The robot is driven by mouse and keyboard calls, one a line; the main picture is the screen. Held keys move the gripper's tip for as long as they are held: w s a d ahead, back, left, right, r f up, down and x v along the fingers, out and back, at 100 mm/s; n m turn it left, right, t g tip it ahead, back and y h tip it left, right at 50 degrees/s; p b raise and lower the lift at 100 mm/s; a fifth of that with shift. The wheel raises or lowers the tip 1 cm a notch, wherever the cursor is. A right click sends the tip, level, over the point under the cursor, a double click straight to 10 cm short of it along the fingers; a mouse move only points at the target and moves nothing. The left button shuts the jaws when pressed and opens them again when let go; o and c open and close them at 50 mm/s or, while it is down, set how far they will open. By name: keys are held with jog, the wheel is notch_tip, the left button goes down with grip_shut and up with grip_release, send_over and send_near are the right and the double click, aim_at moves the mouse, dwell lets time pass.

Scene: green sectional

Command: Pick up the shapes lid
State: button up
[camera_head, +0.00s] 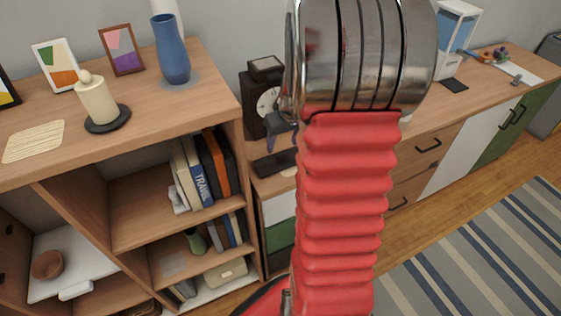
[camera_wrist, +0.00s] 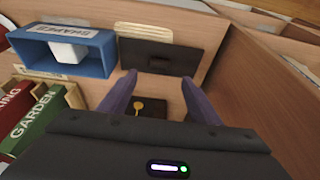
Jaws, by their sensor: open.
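In the wrist view a blue box-like frame (camera_wrist: 64,52) with the word SHAPES on its top edge holds a white block (camera_wrist: 68,52). I cannot tell whether this blue piece is the shapes lid or its box. My gripper (camera_wrist: 158,84) has its two dark purple fingers spread, with nothing held between them. The blue piece is left of and beyond the fingers, apart from them. In the head view my arm covers much of the middle and I cannot make out the blue piece.
Red and green books (camera_wrist: 38,118), one marked GARDEN, stand at the wrist view's left. A wooden panel (camera_wrist: 262,85) rises close on the right. A dark object with a gold disc (camera_wrist: 142,106) lies between the fingers. A black clock (camera_head: 264,98) stands beside the shelf unit (camera_head: 120,205).

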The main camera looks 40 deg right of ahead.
aim_at(281, 155)
jog(key=shift+x, duration=0.8)
jog(key=shift+f, duration=0.15)
jog(key=shift+x, duration=2.45)
jog(key=shift+s, duration=0.1)
jog(key=c, duration=1.1)
notch_tip(281, 155, up, 10)
